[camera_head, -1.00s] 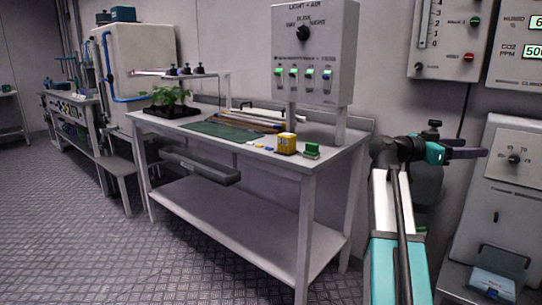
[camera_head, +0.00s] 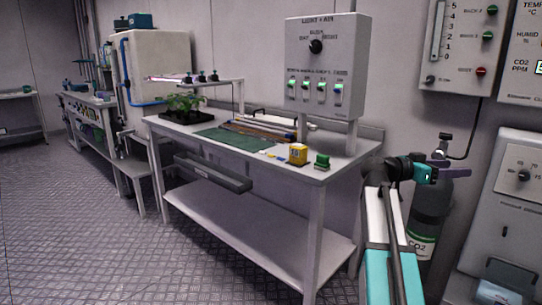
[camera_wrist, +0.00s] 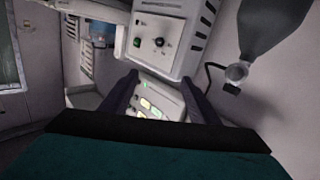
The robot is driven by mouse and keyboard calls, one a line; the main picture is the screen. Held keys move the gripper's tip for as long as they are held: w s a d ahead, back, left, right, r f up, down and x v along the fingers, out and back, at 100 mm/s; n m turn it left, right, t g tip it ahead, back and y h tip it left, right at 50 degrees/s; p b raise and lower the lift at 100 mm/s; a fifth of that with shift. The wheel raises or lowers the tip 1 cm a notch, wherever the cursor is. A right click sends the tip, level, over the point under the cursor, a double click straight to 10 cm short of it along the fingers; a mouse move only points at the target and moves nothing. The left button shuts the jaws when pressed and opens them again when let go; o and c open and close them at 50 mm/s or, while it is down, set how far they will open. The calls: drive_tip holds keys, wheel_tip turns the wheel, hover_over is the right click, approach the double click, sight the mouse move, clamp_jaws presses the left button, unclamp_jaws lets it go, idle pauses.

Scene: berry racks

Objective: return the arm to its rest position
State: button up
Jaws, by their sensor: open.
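My arm stands at the right of the head view, its white and teal link rising from the bottom edge to a dark elbow. My gripper (camera_head: 445,172) is at the end of it, pointing right, in front of the wall and above the dark CO2 cylinder (camera_head: 431,213). In the wrist view my gripper (camera_wrist: 158,95) shows two dark fingers spread apart with nothing between them. Beyond the fingers is a pale panel with lit buttons (camera_wrist: 150,107).
A bench (camera_head: 345,166) with a control box (camera_head: 325,65), a potted plant (camera_head: 184,103), a green mat (camera_head: 232,139) and a yellow box (camera_head: 298,154) stands left of my arm. Grey cabinets (camera_head: 520,180) are at the right. The floor (camera_head: 110,250) at the left is open.

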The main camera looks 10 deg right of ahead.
drive_tip(key=w+a+f+n+t+y+p, duration=0.1)
drive_tip(key=w+a+f+n+y+p, duration=0.15)
drive_tip(key=a+f+p, duration=0.7)
drive_tip(key=w+a+f+n+t+y+p, duration=0.2)
drive_tip(key=w+a+f+n, duration=0.2)
drive_tip(key=f, duration=1.1)
drive_tip(key=s+a+f+n+g+y+p, duration=0.1)
drive_tip(key=s+a+f+n+y+p, duration=0.2)
drive_tip(key=a+f, duration=0.4)
drive_tip(key=s+a+f+n+g+y+p, duration=0.1)
drive_tip(key=s+a+f+p, duration=0.35)
drive_tip(key=f, duration=0.55)
drive_tip(key=s+a+f+n+g+y+p, duration=0.1)
drive_tip(key=s+a+f+n+y+p, duration=0.1)
drive_tip(key=s+a, duration=0.6)
drive_tip(key=s+a+f+n+g+y+p, duration=0.2)
drive_tip(key=s+a+f, duration=0.4)
drive_tip(key=s+a, duration=0.3)
drive_tip(key=s+a+f+n+g+y+p, duration=0.1)
drive_tip(key=s+a+f+n+y, duration=0.2)
drive_tip(key=s+a, duration=0.5)
drive_tip(key=s+f+y, duration=0.1)
drive_tip(key=s+y, duration=0.1)
drive_tip(key=s, duration=0.1)
drive_tip(key=shift+a+g+p, duration=0.15)
drive_tip(key=shift+g+p, duration=0.15)
drive_tip(key=shift+p, duration=0.1)
drive_tip(key=shift+d+f+n, duration=0.1)
drive_tip(key=shift+d+n, duration=0.1)
drive_tip(key=shift+n, duration=0.05)
